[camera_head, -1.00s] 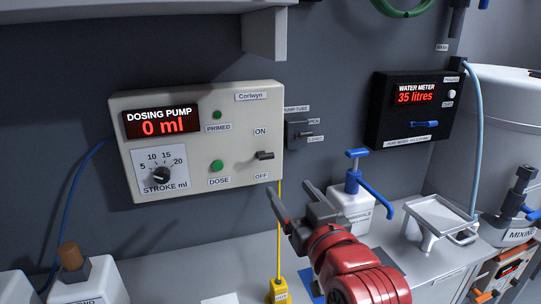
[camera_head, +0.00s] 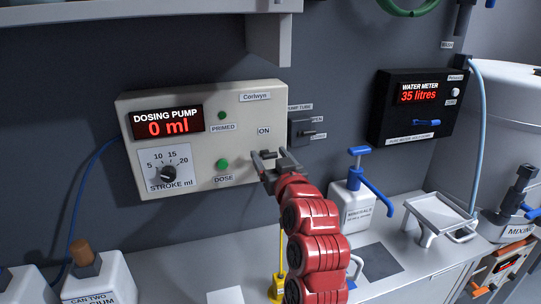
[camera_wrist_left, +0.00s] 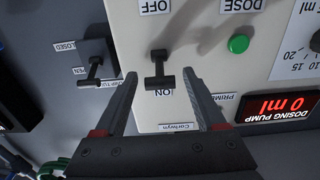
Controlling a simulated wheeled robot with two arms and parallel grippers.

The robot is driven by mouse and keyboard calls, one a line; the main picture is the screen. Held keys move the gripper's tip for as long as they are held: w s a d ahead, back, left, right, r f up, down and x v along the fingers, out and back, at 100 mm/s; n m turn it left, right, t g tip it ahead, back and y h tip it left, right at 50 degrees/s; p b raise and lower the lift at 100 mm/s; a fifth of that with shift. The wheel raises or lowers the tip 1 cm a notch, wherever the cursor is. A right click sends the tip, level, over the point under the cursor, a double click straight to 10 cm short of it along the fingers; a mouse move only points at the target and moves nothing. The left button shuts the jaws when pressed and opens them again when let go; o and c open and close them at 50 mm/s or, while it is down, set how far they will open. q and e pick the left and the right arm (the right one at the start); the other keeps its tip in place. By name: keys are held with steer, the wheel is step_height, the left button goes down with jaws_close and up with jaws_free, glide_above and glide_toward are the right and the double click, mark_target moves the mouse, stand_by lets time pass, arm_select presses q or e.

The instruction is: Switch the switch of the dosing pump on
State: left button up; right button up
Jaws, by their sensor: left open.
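The dosing pump (camera_head: 205,140) is a cream wall box with a red "0 ml" display. Its dark lever switch (camera_wrist_left: 160,72) shows in the wrist view, upside down, between the OFF and ON labels. In the wrist view the two fingers (camera_wrist_left: 159,80) stand on either side of the lever, with a gap on each side. My right gripper is not in view.
A small grey pump-tube valve (camera_head: 301,131) is on the wall just right of the pump. The green DOSE button (camera_head: 222,164) is left of the switch. A white bottle with a blue pump head (camera_head: 352,205) and a white tray stand (camera_head: 442,215) are on the counter.

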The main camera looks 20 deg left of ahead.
arm_select(q)
jaws_close()
steer(key=shift+r+g, duration=0.3)
steer(key=shift+g+h, duration=0.3)
steer(key=shift+h, duration=0.1)
steer(key=shift+a, duration=0.1)
jaws_free()
